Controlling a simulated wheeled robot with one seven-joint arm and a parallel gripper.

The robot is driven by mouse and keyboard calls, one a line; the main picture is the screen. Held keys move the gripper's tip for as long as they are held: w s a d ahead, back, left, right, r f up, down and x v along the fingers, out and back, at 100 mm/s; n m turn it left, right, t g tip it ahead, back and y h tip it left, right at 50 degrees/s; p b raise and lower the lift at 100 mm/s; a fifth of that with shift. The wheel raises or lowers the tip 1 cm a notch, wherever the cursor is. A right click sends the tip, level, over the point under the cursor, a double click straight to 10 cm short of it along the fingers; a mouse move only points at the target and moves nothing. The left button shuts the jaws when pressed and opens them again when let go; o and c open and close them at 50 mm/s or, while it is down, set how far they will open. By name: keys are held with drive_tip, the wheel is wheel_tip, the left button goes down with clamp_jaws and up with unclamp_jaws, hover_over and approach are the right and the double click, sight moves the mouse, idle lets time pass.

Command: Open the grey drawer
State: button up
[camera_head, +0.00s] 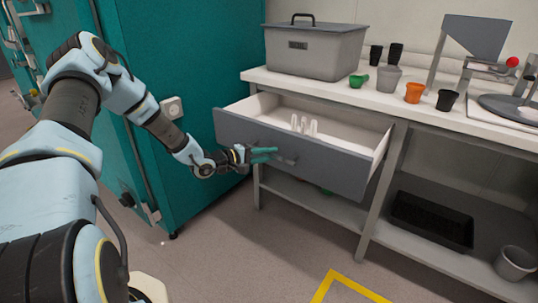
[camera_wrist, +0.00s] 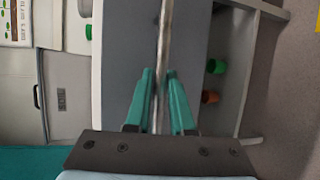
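The grey drawer (camera_head: 340,167) is pulled out under the white counter, and its white inside shows, with small white upright pieces in it. Its grey front also shows in the wrist view (camera_wrist: 125,75). A slim bar handle (camera_head: 286,159) sits on the front; in the wrist view the bar (camera_wrist: 164,40) runs up and down between my fingers. My gripper (camera_head: 268,154) has teal fingers at the left part of the handle. In the wrist view the fingers (camera_wrist: 160,85) are close on either side of the bar and look shut on it. Their contact is partly hidden.
A teal chamber (camera_head: 190,60) stands left of the drawer. On the counter are a grey lidded bin (camera_head: 315,55), a green pot (camera_head: 358,80), an orange pot (camera_head: 413,92) and dark pots. A black tray (camera_head: 432,220) lies on the lower shelf. Floor in front is clear.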

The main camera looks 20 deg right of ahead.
drive_tip(key=o, duration=0.4)
drive_tip(key=shift+c, duration=0.2)
drive_tip(key=s+a+r, duration=0.1)
drive_tip(key=a+r, duration=0.1)
drive_tip(key=a, duration=0.8)
drive_tip(key=shift+a+b, duration=0.25)
drive_tip(key=shift+b, duration=0.1)
drive_tip(key=shift+s, duration=0.1)
